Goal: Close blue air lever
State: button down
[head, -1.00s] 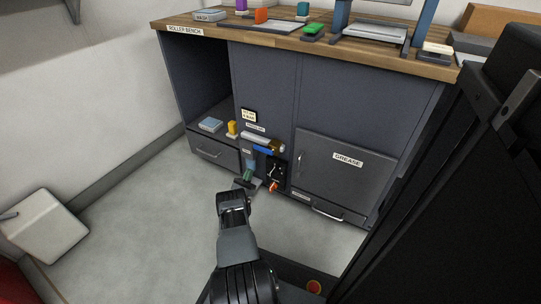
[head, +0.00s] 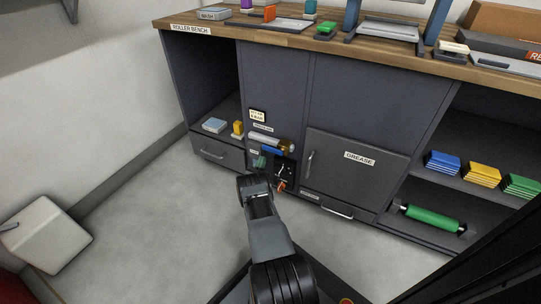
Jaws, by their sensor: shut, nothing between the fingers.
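The blue lever (head: 272,151) shows as a blue bar low on the front of the bench cabinet, lying roughly crosswise just under a silver cylinder (head: 268,142) with a brass end. My gripper (head: 258,174) is at the end of my arm, low in front of the cabinet and just below the blue lever in the picture. Its fingers are small and mostly hidden behind my wrist. It appears shut and holds nothing that I can see. Whether it touches anything there I cannot tell.
A green part (head: 259,161) and an orange handle (head: 281,186) by a black panel (head: 284,171) sit close to my gripper. The GREASE door (head: 355,180) is shut at right.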

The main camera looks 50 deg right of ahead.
aim_at(273, 150)
jog(key=shift+a+r+p, duration=0.1)
jog(key=shift+r+p, duration=1.6)
jog(key=shift+r, duration=0.15)
